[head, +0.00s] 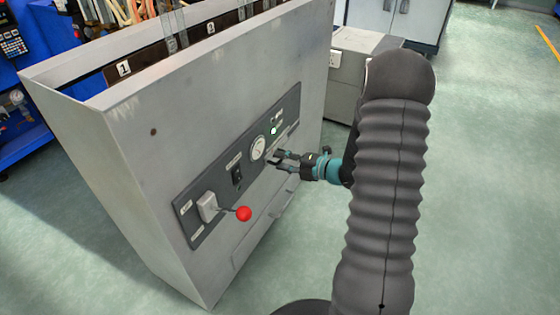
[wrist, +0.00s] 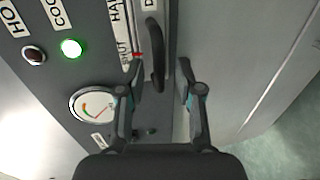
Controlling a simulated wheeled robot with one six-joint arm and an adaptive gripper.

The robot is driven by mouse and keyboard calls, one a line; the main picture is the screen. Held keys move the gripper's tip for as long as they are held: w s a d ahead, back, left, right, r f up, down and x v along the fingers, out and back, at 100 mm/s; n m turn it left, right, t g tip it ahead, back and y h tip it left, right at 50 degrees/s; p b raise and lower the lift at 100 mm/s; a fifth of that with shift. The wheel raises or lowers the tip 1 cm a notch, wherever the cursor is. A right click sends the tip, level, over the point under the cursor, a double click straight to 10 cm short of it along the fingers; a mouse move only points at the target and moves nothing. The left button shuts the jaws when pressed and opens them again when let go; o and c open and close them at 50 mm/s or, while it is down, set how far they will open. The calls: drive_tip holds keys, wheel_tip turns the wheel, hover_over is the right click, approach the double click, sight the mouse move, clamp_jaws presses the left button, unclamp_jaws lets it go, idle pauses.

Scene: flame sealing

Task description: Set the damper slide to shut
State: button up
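The damper slide has a black curved handle (wrist: 156,62) in the wrist view, standing out from a track on the dark control panel (wrist: 60,80). A small red mark (wrist: 137,55) shows beside the "SHUT" lettering, with "HALF" partly visible farther up. My gripper (wrist: 161,66) is open, one finger on each side of the handle's lower part. A gap shows between handle and right finger; whether the left finger touches it I cannot tell. In the head view my gripper (head: 279,160) is at the panel's right part, and the handle is not clearly visible there.
A round gauge (wrist: 91,105), a lit green lamp (wrist: 71,47) and a dark red lamp (wrist: 33,55) sit beside the slide. A red-knobbed lever (head: 243,214) sticks out lower left of my gripper. The floor to the right is open.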

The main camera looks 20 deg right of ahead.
drive_tip(key=v, duration=1.1)
drive_tip(key=shift+f, duration=0.1)
